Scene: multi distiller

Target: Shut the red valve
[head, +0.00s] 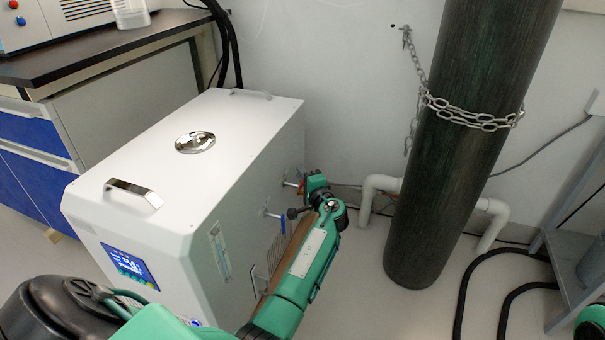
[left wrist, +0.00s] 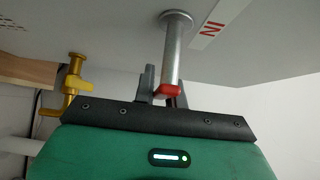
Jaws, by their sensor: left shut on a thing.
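The red valve is on a metal pipe stub on the side of the white machine (head: 215,150). In the left wrist view the red valve handle (left wrist: 168,91) sits at the end of that stub, between the grey fingers of my left gripper (left wrist: 162,88). In the head view my left gripper (head: 303,188) is at the machine's far side-wall end, shut on the red valve, which is mostly hidden there by the gripper. A label reading "IN" (left wrist: 213,28) is beside the stub. My right gripper is not in view.
A blue valve (head: 282,222) sticks out of the same wall, nearer to me. A yellow tap (left wrist: 74,85) shows in the left wrist view. A dark gas cylinder (head: 460,140) with a chain (head: 470,115) and white pipes (head: 380,185) stand to the right of my gripper.

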